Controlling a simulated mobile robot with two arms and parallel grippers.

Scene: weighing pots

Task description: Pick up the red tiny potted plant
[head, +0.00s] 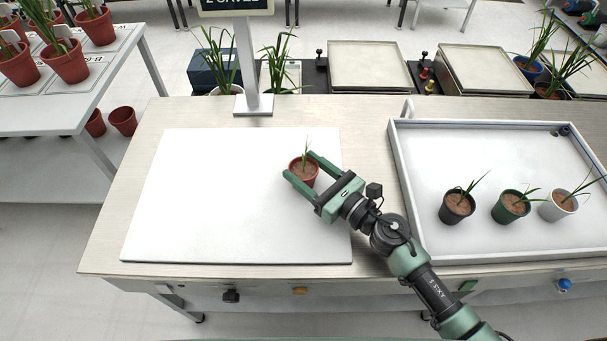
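A tiny red pot with a small green plant (302,171) stands upright on the white board at its right part. My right gripper (304,167) reaches in from the lower right, with its two green fingers on either side of the red pot. The fingers look spread around the pot. Whether they touch its sides, I cannot tell. My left gripper is not in view.
A white tray (394,170) on the right holds a black pot (456,208), a green pot (510,207) and a white pot (558,207). A sign post (247,60) stands behind the white board (200,200), whose left side is clear. Larger red pots (68,62) stand on a side table.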

